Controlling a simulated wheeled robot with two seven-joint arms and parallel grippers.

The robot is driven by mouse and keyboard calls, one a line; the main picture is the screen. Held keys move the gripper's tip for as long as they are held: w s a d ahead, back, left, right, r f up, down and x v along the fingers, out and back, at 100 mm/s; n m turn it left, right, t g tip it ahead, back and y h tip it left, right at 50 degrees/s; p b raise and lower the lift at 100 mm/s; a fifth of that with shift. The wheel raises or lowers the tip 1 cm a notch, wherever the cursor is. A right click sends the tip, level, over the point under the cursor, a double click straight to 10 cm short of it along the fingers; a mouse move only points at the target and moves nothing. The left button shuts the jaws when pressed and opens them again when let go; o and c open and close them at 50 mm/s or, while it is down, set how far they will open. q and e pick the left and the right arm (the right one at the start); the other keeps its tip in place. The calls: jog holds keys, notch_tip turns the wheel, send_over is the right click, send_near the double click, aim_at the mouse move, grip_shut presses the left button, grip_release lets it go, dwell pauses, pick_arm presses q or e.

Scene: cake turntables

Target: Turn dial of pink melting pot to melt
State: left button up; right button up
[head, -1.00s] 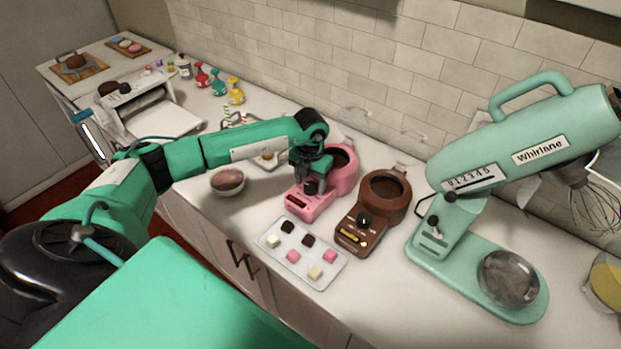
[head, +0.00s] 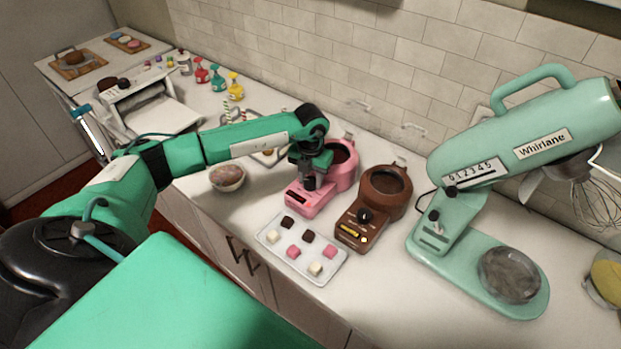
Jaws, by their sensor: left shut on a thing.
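The pink melting pot (head: 342,176) stands on the counter near the middle of the head view, its round bowl at the back and its control panel at the front. My left gripper (head: 309,184) points down over the panel and is shut on the pot's dial. The dial is mostly hidden by the fingers, so its setting cannot be read. A dark display strip shows on the panel's front, below the gripper. My right gripper is not in view.
A brown melting pot (head: 385,187) with a dark dial stands close on the right. A tray (head: 318,274) of several small cubes lies in front. A mint mixer (head: 430,246) stands further right, and a bowl (head: 226,178) sits to the left.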

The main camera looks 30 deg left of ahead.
pick_arm(q)
jog(key=n+b, duration=0.2)
jog(key=n, duration=0.2)
jog(key=shift+f, duration=0.1)
jog(key=n+b, duration=0.1)
jog(key=n, duration=0.2)
jog(key=shift+n+b, duration=0.3)
jog(key=shift+b, duration=0.1)
jog(key=shift+n, duration=0.5)
jog(key=o, duration=1)
jog(key=shift+r, duration=0.25)
